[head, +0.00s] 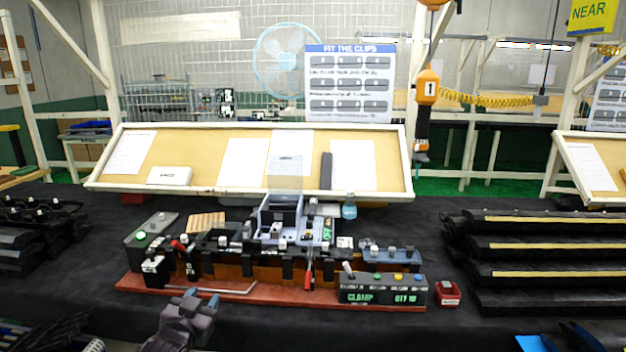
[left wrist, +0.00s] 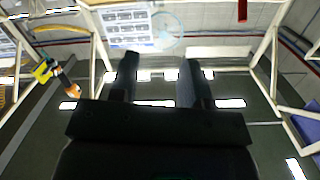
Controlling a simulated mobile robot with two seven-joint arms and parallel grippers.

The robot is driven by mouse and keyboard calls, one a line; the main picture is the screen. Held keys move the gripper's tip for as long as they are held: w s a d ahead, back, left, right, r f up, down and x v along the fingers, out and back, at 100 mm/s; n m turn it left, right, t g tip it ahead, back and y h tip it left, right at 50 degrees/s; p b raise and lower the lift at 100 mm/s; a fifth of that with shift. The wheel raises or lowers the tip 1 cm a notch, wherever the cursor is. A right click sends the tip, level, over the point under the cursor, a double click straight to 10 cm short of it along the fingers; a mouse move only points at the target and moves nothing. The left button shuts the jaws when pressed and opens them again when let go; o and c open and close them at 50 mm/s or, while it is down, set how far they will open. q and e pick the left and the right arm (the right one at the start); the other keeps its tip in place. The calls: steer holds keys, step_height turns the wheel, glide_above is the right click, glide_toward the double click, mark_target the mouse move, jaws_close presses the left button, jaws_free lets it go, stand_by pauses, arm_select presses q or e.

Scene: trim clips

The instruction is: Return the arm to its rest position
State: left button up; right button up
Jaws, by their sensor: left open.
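My left gripper (head: 190,308) shows at the lower left of the head view, in front of the red base of the clip fixture (head: 200,292). In the left wrist view my left gripper (left wrist: 158,82) has its two dark fingers apart with nothing between them. That view looks past the fingers at the wall, the lights and the instruction sign. The fixture holds dark trim parts and a control box (head: 382,291) with a lit display. My right gripper is not in view.
Stacked dark trim strips (head: 540,245) fill the table's right side, and more dark parts (head: 40,230) lie at the left. A small red bin (head: 448,294) stands right of the control box. A tilted board (head: 245,160) with papers stands behind.

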arm_select(q)
steer(key=s+a+f+n+g, duration=0.1)
steer(key=s+f, duration=0.6)
steer(key=s, duration=0.3)
steer(key=s+a+f+n+g+y, duration=0.1)
steer(key=s+f+g, duration=0.1)
steer(key=s+f, duration=0.5)
steer(key=s+a+f+g, duration=0.2)
steer(key=s+f, duration=0.5)
steer(key=s, duration=0.7)
steer(key=shift+s+f+n+y, duration=0.15)
steer(key=shift+n+y, duration=0.15)
steer(key=shift+n, duration=0.1)
